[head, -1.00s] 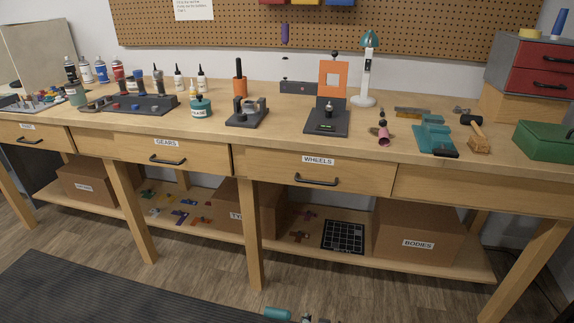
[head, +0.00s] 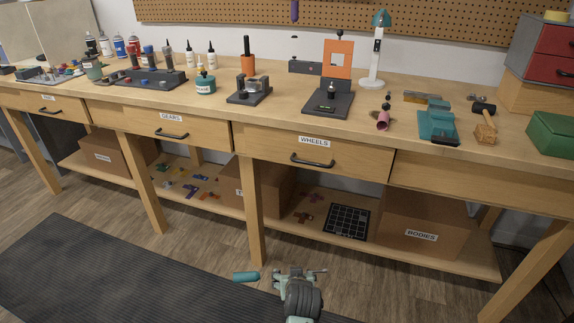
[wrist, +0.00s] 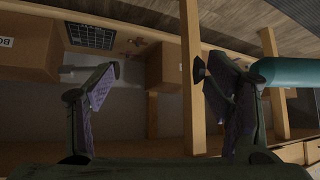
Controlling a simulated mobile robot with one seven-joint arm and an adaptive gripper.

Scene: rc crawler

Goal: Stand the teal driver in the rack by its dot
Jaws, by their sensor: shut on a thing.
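The teal driver's handle (head: 246,276) sticks out left of my gripper (head: 297,273) in the head view, low in front of the bench. In the wrist view the teal handle (wrist: 285,72) lies beyond the right finger, and a thin light piece shows beyond the left finger. My gripper (wrist: 160,85) is shut on the driver; its fingers look apart, and the exact contact is unclear. A long dark block (head: 150,82) with standing tools and small coloured spots, at the bench's left, looks like the rack. A teal dot cannot be made out.
A teal round jar (head: 205,84), a dark stand (head: 250,97) and a dark base with an orange upright panel (head: 338,58) stand right of the rack. Bottles (head: 195,64) stand behind it. The bench's front edge and drawers (head: 311,150) lie between my gripper and the bench top.

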